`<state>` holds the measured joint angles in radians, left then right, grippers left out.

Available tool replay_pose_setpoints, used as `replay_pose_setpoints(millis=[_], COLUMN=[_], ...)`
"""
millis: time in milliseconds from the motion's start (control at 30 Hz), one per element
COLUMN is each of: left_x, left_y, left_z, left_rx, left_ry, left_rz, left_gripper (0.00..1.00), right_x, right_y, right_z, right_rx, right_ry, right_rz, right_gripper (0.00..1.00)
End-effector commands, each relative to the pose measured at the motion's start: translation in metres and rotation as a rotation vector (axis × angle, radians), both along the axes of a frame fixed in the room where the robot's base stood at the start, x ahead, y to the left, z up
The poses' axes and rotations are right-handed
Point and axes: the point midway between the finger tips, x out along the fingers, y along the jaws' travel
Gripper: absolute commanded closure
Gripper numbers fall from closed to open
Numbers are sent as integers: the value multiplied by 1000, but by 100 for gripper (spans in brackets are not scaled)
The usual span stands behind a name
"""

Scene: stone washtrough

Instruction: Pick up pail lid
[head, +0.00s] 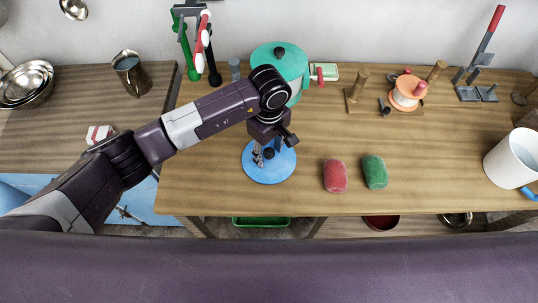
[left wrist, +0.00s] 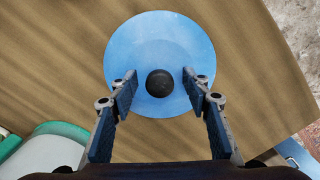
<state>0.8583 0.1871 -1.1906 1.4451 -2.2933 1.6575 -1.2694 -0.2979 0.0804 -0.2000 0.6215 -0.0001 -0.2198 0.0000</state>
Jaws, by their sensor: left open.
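The pail lid (head: 268,174) is a flat blue disc with a dark round knob at its middle. It lies on the wooden table near the front edge. My left gripper (head: 266,155) is above it, pointing down, and hides part of the lid in the head view. In the left wrist view the lid (left wrist: 158,45) shows whole, its black knob (left wrist: 160,83) between the two fingertips of my left gripper (left wrist: 160,88). The fingers are open, with a gap on each side of the knob. My right gripper is not in view.
A green lidded pot (head: 281,60) stands behind my left gripper. A red sponge (head: 335,175) and a green sponge (head: 375,172) lie to the right of the lid. A white pail (head: 510,158) stands at the far right. The table between sponges and pail is clear.

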Motion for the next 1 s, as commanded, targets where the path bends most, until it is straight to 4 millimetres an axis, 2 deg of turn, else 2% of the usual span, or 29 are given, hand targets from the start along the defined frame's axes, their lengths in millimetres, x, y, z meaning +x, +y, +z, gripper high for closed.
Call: replay_pose_setpoints(millis=[67,200,600,867,1000], left_x=[0,0,0,0,1], left_y=[0,0,0,0,-1], left_z=[-1,-1,0,1,8], left_rx=[-1,-1,-1,-1,-2], left_ry=[-1,-1,0,-1,-1], left_rz=[0,0,0,0,0], left_gripper=[56,58,100,100,100], right_x=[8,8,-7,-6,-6], right_y=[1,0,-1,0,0], right_z=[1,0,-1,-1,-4], right_rx=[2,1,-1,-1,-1], right_ry=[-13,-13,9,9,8], right_rz=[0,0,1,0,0], right_gripper=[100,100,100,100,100])
